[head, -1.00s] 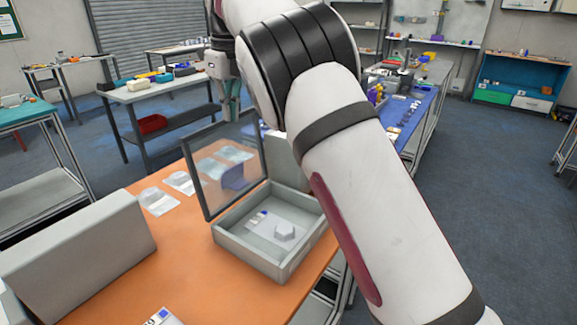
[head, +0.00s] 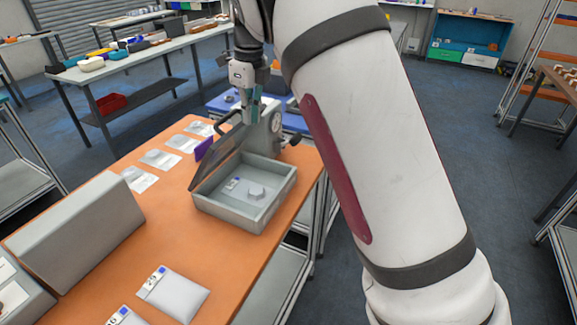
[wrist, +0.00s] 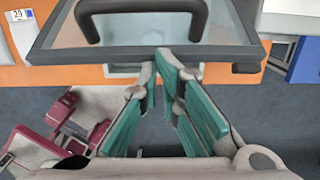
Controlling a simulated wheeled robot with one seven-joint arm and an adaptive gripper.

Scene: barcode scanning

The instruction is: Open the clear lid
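The box (head: 262,212) is an open grey case on the orange table. It holds a flat piece and a small hexagonal part. Its clear lid (head: 218,168), dark-framed with a black handle (head: 229,118), stands raised and tilted at the box's left side. My gripper (head: 250,118), with teal fingers, is beyond and above the box, close to the lid's upper end. In the wrist view, the lid's frame (wrist: 235,52) and handle fill the top. The fingertips (wrist: 157,64) lie close together near the frame's edge, with nothing held; contact is unclear.
Clear packs (head: 160,159) and a purple item (head: 203,148) lie left of the box. A grey block (head: 80,232) and white labelled packs (head: 174,292) are nearer. A grey lever device (head: 268,135) stands behind the box. Bare orange table lies in front.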

